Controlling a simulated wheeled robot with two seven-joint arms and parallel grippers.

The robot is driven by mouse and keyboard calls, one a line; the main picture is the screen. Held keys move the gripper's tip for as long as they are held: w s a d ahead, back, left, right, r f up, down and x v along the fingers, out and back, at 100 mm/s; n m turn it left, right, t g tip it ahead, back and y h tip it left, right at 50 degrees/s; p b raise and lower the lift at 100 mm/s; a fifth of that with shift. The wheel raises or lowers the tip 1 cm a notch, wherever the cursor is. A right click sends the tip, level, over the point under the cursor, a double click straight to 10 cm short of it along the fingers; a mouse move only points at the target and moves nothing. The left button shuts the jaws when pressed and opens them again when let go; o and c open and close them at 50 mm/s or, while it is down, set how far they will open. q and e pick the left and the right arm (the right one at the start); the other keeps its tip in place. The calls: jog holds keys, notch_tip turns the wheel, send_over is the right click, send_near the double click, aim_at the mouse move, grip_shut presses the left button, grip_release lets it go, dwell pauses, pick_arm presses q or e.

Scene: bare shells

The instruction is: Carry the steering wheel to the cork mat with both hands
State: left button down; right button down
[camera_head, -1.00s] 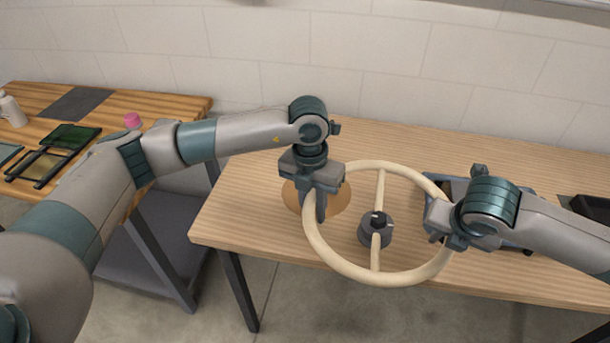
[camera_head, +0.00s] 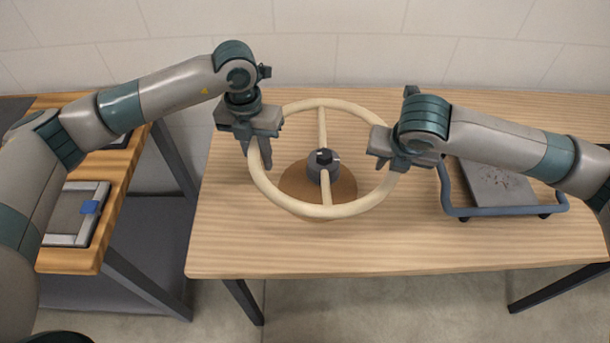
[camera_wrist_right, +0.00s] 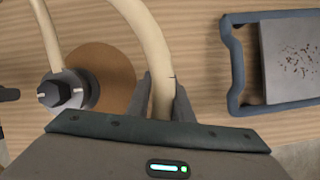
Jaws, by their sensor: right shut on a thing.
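The steering wheel (camera_head: 338,211) has a cream rim, two spokes and a dark grey hub. In the head view it is over the round brown cork mat (camera_head: 298,184), with the hub overlapping the mat. I cannot tell the exact gap between them. My left gripper (camera_head: 260,154) is on the rim's left side, its fingers straddling it. My right gripper (camera_head: 393,163) is shut on the rim's right side. The right wrist view shows the rim (camera_wrist_right: 158,65) between the right fingers (camera_wrist_right: 163,95), with the mat (camera_wrist_right: 112,72) behind the hub, partly hidden.
A blue-framed tray (camera_head: 449,209) with a speckled grey plate stands on the wooden table (camera_head: 400,245), right of my right gripper. The main table's front is clear.

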pick_arm(q)
jog(key=shift+w+a+r, duration=0.1)
jog(key=shift+w+a, duration=0.35)
jog(key=shift+a, duration=0.05)
pick_arm(e)
jog(key=shift+w+a, duration=0.45)
jog(key=shift+r, duration=0.1)
